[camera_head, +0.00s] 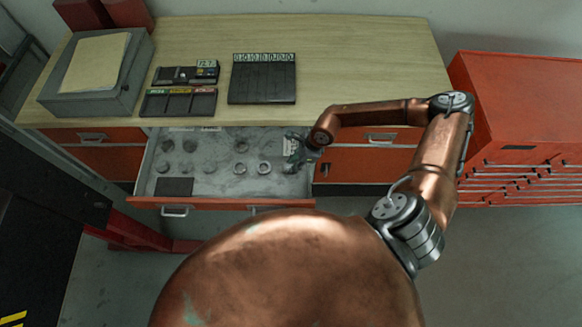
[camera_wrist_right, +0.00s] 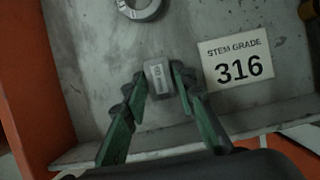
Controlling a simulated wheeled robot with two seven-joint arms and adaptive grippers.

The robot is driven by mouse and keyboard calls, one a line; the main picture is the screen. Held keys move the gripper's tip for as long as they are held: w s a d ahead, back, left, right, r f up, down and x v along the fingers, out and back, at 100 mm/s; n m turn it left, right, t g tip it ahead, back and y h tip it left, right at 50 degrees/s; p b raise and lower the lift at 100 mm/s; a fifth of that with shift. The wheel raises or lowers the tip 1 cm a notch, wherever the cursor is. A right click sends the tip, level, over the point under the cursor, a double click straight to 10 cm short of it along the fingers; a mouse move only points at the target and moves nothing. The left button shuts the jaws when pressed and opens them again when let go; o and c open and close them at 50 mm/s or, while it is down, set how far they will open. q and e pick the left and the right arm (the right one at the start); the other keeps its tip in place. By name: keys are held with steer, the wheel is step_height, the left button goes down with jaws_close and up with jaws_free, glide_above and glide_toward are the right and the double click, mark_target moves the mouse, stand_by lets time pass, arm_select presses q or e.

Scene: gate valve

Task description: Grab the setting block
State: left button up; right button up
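The setting block looks to be the small grey block (camera_wrist_right: 159,78) with dark marks on its face, in the right wrist view. It is at the open drawer's (camera_head: 215,180) right end, beside a white card (camera_wrist_right: 236,58) reading "STEM GRADE 316". My right gripper (camera_wrist_right: 158,76) has its green fingers on either side of the block, with the tips very close to its sides. I cannot tell whether they press on it. In the head view, my right gripper (camera_head: 293,163) is low in the drawer and hides the block. My left gripper is not in view.
Several grey rings lie in the drawer, one (camera_head: 264,168) just left of my gripper; a ring (camera_wrist_right: 139,7) also shows in the wrist view. The wooden worktop (camera_head: 350,60) holds dark trays (camera_head: 262,82) and a grey box (camera_head: 95,75). Red cabinets (camera_head: 510,120) stand right.

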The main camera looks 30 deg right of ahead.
jaws_close()
steer(key=shift+r, duration=0.1)
